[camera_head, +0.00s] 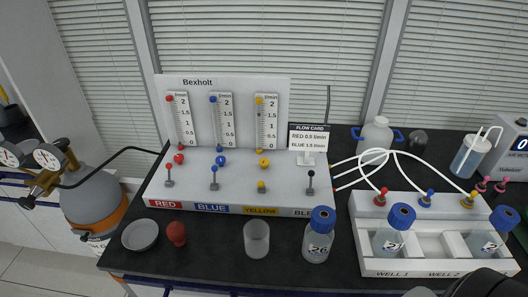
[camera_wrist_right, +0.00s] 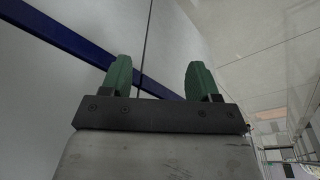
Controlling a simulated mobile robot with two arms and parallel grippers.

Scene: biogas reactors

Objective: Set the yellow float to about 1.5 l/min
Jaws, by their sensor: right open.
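The white Bexholt panel (camera_head: 225,85) at the back of the bench carries three scaled flow tubes. The yellow tube (camera_head: 267,122) is the rightmost, with yellow at its top and bottom ends. A small dark mark is in its upper part; I cannot tell whether it is the float or read its level. The yellow round knob (camera_head: 264,162) sits below this tube. The yellow lever (camera_head: 262,187) is lower, above the YELLOW label, and looks shorter than the others. My right gripper (camera_wrist_right: 160,78) has green fingers apart, with nothing between them. My left gripper is not in view.
The red knob (camera_head: 179,159) and blue knob (camera_head: 221,160) are left of the yellow one. A flow card (camera_head: 308,137) stands right. A beaker (camera_head: 256,240) and blue-capped bottle (camera_head: 318,240) stand in front. The wrist view shows a blue bar (camera_wrist_right: 70,40) by a pale surface.

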